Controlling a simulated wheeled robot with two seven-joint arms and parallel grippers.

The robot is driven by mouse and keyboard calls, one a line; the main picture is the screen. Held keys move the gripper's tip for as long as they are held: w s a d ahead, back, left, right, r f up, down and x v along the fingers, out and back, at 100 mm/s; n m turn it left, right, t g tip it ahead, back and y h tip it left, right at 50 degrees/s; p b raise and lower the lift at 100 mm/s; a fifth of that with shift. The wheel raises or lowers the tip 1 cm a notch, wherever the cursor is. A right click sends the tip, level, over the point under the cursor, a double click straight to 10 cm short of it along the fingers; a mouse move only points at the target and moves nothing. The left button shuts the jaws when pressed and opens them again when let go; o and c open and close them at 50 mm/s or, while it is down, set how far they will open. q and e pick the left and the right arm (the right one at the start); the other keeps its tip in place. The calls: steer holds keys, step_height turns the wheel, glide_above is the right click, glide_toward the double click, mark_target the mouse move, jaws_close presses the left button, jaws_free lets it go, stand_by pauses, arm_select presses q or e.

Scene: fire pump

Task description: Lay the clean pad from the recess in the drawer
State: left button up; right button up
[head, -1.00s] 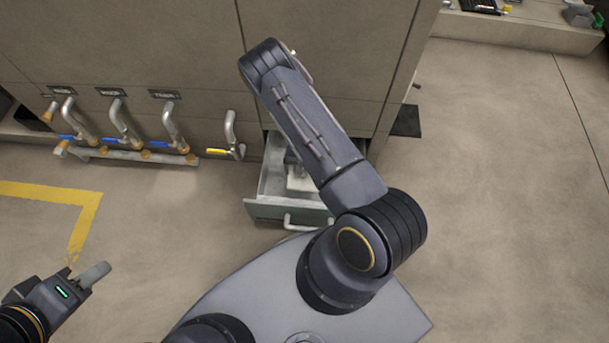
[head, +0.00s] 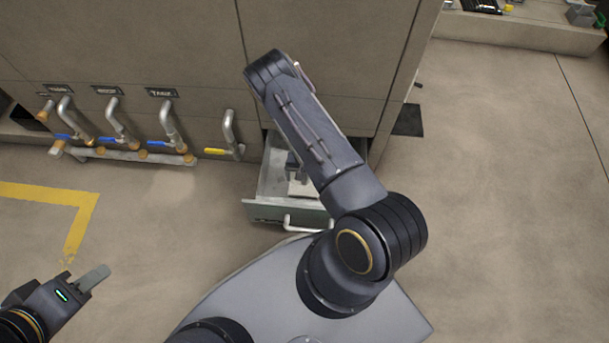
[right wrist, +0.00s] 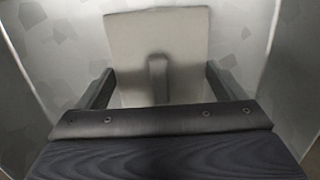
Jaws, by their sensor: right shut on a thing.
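The clean pad (right wrist: 125,40) is a pale, flat square with a raised grip block in its middle. In the right wrist view my right gripper (right wrist: 158,74) has one finger at each side of the pad and is shut on it. In the head view the pad (head: 301,187) shows as a pale patch inside the open drawer (head: 288,211), partly covered by my right arm. Whether the pad touches the drawer floor cannot be told. My left gripper (head: 85,278) is low at the left, away from the drawer, with nothing visible in it.
The drawer's grey walls stand close on both sides of my right gripper. Pipes with blue levers (head: 114,122) and a yellow-levered valve (head: 222,150) are on the cabinet left of the drawer. The floor (head: 500,200) to the right is clear.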

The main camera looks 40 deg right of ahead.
steer(key=o, duration=0.7)
steer(key=shift+r, duration=0.2)
steer(key=shift+r+p, duration=0.35)
steer(key=shift+p, duration=0.05)
step_height(320, 180, up, 12)
steer(key=w+p, duration=0.1)
steer(key=p, duration=0.4)
steer(key=shift+d, duration=0.45)
